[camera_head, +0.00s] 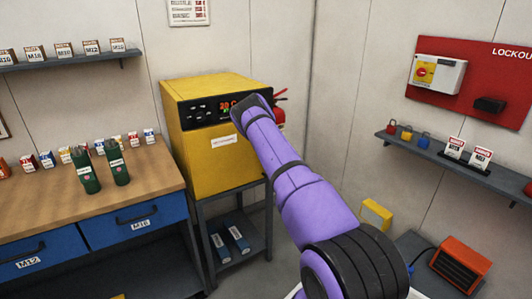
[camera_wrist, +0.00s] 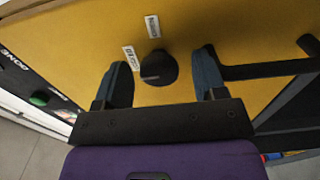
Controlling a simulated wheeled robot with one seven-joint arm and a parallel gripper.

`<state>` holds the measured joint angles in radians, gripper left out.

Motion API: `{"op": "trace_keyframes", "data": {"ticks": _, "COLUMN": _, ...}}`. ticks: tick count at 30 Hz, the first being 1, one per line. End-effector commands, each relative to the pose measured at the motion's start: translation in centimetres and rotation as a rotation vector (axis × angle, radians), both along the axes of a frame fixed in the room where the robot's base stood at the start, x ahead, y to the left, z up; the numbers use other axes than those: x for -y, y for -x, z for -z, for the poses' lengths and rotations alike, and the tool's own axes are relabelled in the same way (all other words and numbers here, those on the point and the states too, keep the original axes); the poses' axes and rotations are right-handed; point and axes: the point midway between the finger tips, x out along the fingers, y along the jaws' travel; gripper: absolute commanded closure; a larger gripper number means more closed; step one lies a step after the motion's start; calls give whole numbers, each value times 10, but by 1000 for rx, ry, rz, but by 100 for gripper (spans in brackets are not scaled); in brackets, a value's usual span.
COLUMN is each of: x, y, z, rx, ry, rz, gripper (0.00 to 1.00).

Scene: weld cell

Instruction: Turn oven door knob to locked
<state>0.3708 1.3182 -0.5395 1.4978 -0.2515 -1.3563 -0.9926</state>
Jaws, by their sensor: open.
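The yellow oven (camera_head: 190,140) stands on a dark stand in the head view, partly covered by my arm. In the wrist view its yellow door (camera_wrist: 90,45) fills most of the picture. A round black knob (camera_wrist: 158,68) is on the door, with a faint pale line at its lower left. Two small white labels sit by it, one above (camera_wrist: 152,27) and one at its upper left (camera_wrist: 131,58); their words are too small to read surely. My gripper (camera_wrist: 164,62) is open, its fingers on either side of the knob with gaps visible. The head view hides the fingers.
A black door handle (camera_wrist: 265,71) lies just right of the right finger. A green button (camera_wrist: 39,98) is on the dark panel at left. A red lockout board (camera_head: 480,60) and shelf (camera_head: 440,150) are at right.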

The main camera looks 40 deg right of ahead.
Motion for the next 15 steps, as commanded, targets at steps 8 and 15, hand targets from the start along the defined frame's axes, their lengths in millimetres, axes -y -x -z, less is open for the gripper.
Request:
{"op": "trace_keyframes", "data": {"ticks": 8, "x": -10, "y": 42, "z": 0, "rx": -2, "ry": 0, "rz": 3, "gripper": 36}}
{"op": "trace_keyframes", "data": {"ticks": 15, "x": -19, "y": 82, "z": 0, "rx": -2, "ry": 0, "rz": 2, "gripper": 36}}
